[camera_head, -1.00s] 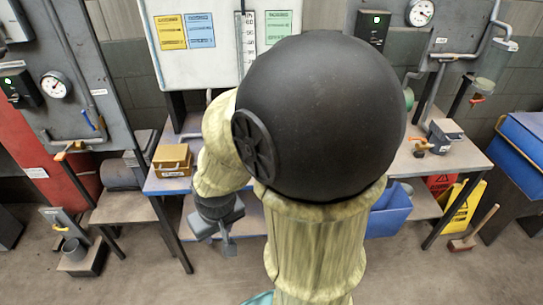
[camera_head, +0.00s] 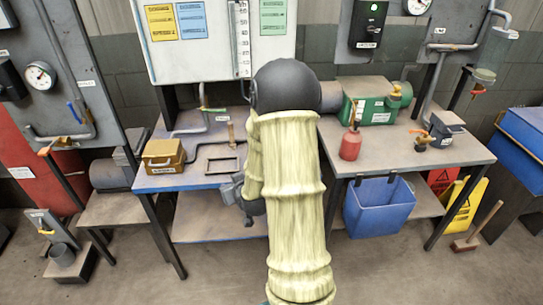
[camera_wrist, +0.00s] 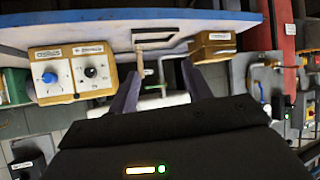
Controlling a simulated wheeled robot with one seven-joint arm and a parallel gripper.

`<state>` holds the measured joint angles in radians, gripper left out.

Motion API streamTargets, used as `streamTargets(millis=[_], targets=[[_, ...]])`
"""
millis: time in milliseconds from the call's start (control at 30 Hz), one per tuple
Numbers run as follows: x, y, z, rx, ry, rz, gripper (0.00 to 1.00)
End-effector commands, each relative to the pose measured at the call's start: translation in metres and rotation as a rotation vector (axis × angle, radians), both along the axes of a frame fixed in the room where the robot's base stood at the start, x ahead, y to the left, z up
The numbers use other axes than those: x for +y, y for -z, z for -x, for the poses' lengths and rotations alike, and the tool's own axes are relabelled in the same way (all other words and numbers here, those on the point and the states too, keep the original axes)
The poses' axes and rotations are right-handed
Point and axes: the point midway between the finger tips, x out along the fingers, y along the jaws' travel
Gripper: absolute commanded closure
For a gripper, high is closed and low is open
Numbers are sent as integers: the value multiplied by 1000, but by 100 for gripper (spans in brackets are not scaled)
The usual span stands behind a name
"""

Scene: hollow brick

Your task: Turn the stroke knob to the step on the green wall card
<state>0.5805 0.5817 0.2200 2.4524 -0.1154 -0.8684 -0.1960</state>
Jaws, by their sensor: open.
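The green card (camera_head: 272,17) is on the white wall board in the head view; its text is too small to read. In the wrist view a tan box (camera_wrist: 70,94) at the left carries a blue knob (camera_wrist: 50,78) and a black knob (camera_wrist: 90,72). Both have white labels that I cannot read, so I cannot tell which is the stroke knob. In the head view I cannot make out this box. My gripper (camera_wrist: 161,72) is open, with nothing held between its fingers, to the right of the knob box. In the head view my arm hides much of it.
A yellow card (camera_head: 160,22) and a blue card (camera_head: 190,20) hang left of the green one. An orange box (camera_head: 163,156) stands on the left bench. A red bottle (camera_head: 350,145) and green box (camera_head: 368,103) stand on the right bench, above a blue bin (camera_head: 379,206).

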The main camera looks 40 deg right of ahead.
Motion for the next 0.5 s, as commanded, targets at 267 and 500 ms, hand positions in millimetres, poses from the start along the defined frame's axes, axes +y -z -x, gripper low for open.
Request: streamTargets(millis=[267, 500], targets=[[-86, 45, 2, -324, 181, 66, 50], [-136, 54, 27, -528, 330, 135, 50]])
